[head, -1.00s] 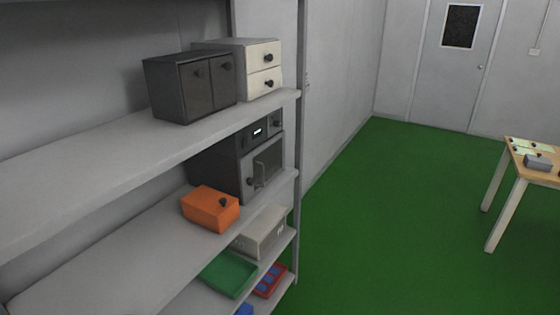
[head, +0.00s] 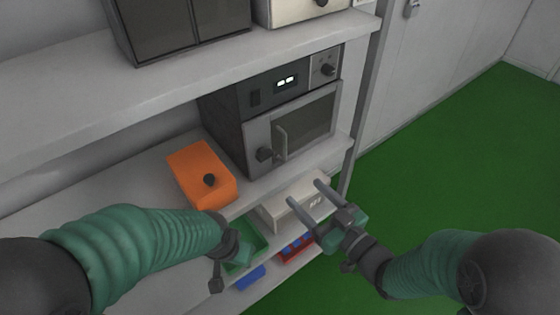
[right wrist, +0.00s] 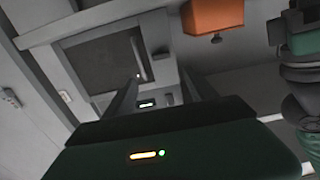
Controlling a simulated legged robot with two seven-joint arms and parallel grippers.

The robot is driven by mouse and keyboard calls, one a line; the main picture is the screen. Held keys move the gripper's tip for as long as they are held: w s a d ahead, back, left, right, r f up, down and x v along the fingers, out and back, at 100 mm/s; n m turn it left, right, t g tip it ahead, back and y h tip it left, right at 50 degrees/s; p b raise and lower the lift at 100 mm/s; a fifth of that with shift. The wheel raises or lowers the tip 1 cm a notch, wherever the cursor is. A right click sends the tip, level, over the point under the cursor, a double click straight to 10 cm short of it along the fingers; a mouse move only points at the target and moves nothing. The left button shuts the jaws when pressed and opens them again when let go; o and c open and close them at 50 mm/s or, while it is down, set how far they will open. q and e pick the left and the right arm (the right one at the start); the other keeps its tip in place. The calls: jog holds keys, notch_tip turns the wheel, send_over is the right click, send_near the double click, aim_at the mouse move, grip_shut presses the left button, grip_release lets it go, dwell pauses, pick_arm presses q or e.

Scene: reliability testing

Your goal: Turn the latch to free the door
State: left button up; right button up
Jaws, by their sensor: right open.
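A dark grey oven (head: 222,120) stands on the middle shelf. Its door (head: 305,127) looks shut and has a vertical handle (head: 281,142). A dark knob-like piece (head: 265,154), perhaps the latch, sits left of the handle near the door's lower left. My right gripper (head: 304,193) is open and empty, below and in front of the door, apart from it. The door (right wrist: 105,62) also shows in the right wrist view, beyond the two spread fingers. My left gripper (head: 226,262) is low, below the orange box; its fingers are too unclear to judge.
An orange box (head: 198,170) with a dark knob sits left of the oven. A pale box (head: 277,212), green tray (head: 262,241) and red bin (head: 293,250) are on the lower shelf. The upper shelf (head: 60,78) overhangs. Green floor (head: 450,180) is clear at right.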

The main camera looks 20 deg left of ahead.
aim_at(267, 158)
jog(key=x, duration=0.8)
jog(key=s+x, duration=0.1)
jog(key=x, duration=0.3)
jog(key=shift+w+a+r+p, duration=0.1)
jog(key=shift+a+r+p, duration=0.05)
jog(key=shift+a+p, duration=0.25)
jog(key=shift+w+a, duration=0.7)
jog(key=shift+w, duration=0.55)
jog(key=shift+d, duration=0.2)
jog(key=shift+a, duration=0.35)
jog(key=c, duration=0.4)
jog(key=shift+a, duration=0.1)
jog(key=c, duration=1)
pick_arm(q)
jog(key=shift+a+r, duration=0.45)
jog(key=shift+r, duration=0.05)
